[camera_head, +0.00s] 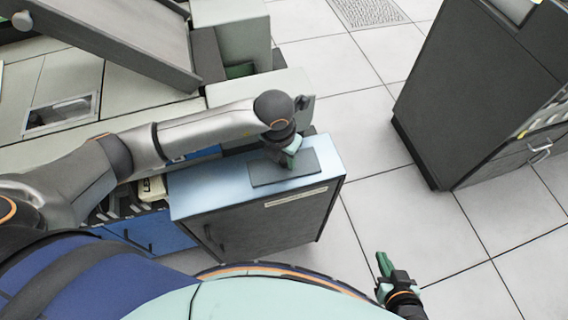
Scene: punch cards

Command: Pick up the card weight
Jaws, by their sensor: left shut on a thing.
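A flat dark grey plate (278,176), which looks to be the card weight, is at the light blue top of a low cabinet. My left gripper (291,155) comes down over it, with its green fingers shut at the plate's upper middle. The fingers and wrist hide the part that is gripped. I cannot tell whether the plate rests on the top or is slightly raised. My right gripper (385,264) is low at the right of the cabinet, over the floor and apart from everything. Its finger gap is not clear.
The low cabinet (205,195) has a dark front with a label strip. A pale machine (70,75) with a sloping grey panel fills the upper left. A tall dark cabinet (470,90) stands at the right. Tiled floor (365,150) lies open between them.

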